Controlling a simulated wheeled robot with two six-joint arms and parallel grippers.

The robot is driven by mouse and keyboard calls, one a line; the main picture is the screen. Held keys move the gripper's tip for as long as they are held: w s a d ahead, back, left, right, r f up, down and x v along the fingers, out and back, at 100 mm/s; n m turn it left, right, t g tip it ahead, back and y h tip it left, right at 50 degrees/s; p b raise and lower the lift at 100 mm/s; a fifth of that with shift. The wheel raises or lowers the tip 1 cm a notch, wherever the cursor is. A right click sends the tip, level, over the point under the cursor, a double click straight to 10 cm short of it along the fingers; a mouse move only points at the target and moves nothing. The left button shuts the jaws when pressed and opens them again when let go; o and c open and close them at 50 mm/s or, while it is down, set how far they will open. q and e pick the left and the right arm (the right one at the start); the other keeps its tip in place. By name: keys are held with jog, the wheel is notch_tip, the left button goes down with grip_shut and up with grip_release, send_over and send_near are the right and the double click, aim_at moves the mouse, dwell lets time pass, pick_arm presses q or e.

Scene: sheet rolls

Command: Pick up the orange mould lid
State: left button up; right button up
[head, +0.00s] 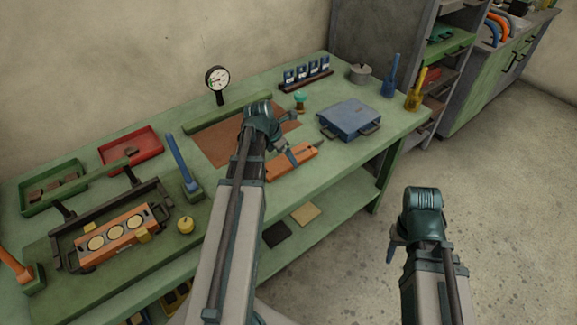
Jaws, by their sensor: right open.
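The orange mould lid (297,161) seems to be the flat orange bar near the front edge of the green bench, right of the brown mat. The left gripper (292,152) is over it and hides part of it. I cannot tell whether they touch or how far apart its fingers are. The orange mould (136,219) with three pale round cavities sits in a dark frame at the bench's left. My right gripper (393,245) is open, off to the right over the floor and away from the bench, partly hidden by its own wrist.
A blue case (349,119) lies right of the lid. A dial gauge (218,80) stands behind the brown mat (222,146). Floor on the right is clear.

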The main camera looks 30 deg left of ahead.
pick_arm(q)
jog(key=shift+b+x, duration=0.5)
jog(key=shift+x, duration=0.5)
jog(key=shift+c, duration=0.3)
grip_shut()
